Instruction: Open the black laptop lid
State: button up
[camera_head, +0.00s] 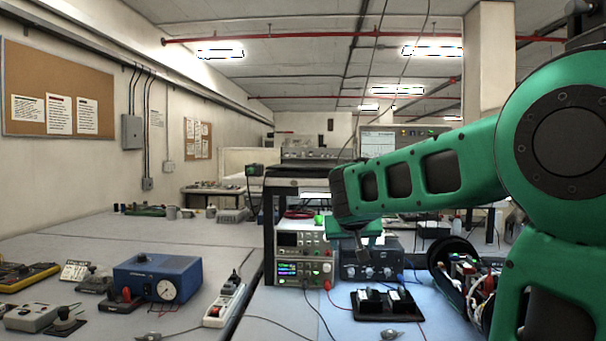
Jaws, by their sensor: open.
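I cannot make out a black laptop or its lid in the head view. The closest dark flat thing is a black board (388,305) with two small blocks on it, lying on the lit bench; it does not look like a laptop. My green arm reaches in from the right. My gripper (362,250) hangs at its end, above the bench and in front of the grey instruments.
A bench power supply (303,262) and a dark instrument (368,262) stand behind the black board. A dark cylinder (440,252) with wires inside is at right, partly behind my arm. A blue meter box (157,277) and a power strip (224,303) lie left.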

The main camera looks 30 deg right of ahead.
jog(key=w+a+r+t+h, duration=0.2)
jog(key=w+r+t, duration=0.2)
jog(key=w+r, duration=0.7)
jog(key=t+h, duration=0.1)
jog(key=t, duration=0.2)
send_near(309, 168)
jog(key=x, duration=0.8)
jog(key=shift+w, duration=0.25)
